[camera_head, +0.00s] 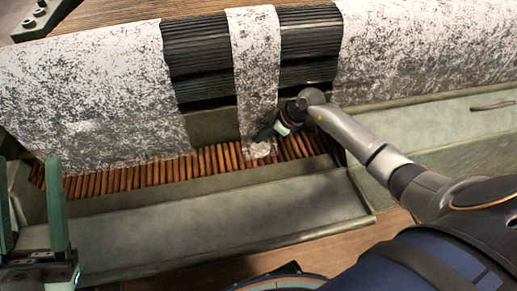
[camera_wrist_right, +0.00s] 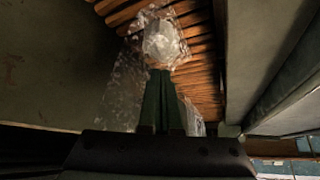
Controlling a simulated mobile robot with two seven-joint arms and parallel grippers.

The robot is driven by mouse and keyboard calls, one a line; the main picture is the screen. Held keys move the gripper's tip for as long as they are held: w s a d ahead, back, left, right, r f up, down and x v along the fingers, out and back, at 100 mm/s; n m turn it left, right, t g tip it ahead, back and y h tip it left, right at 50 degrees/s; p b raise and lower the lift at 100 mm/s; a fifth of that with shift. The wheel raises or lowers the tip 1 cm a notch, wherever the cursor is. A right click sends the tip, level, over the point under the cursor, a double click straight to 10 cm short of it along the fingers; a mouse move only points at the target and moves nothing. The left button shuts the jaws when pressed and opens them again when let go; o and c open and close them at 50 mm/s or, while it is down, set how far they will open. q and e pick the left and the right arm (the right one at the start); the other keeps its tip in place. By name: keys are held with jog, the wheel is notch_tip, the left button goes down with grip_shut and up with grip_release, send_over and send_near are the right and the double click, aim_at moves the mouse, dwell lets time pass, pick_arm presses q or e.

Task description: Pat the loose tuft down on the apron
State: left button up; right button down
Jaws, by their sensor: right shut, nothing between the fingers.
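The lattice apron (camera_head: 120,179) is a row of brown wooden slats in a trough, and its slats also show in the right wrist view (camera_wrist_right: 195,80). A pale, glossy tuft (camera_head: 259,151) lies on the slats at the lower end of a narrow speckled strip; it also shows in the right wrist view (camera_wrist_right: 163,42). My right gripper (camera_head: 264,136) is shut and empty, its green fingertips at the tuft's near edge in the wrist view; I cannot tell whether they touch. My left gripper (camera_head: 28,162) is open and empty at the lower left, fingers upright.
Wide white-and-grey speckled sheets (camera_head: 90,90) (camera_head: 430,45) hang left and right of a black ribbed roller (camera_head: 200,60). The narrow strip (camera_head: 256,60) hangs between them. A bare grey-green ledge (camera_head: 200,230) runs in front of the slats. A thin dark rod (camera_head: 492,106) lies on the right ledge.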

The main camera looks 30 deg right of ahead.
jog(key=shift+f+b, duration=0.3)
jog(key=shift+f, duration=0.5)
dwell(0.5)
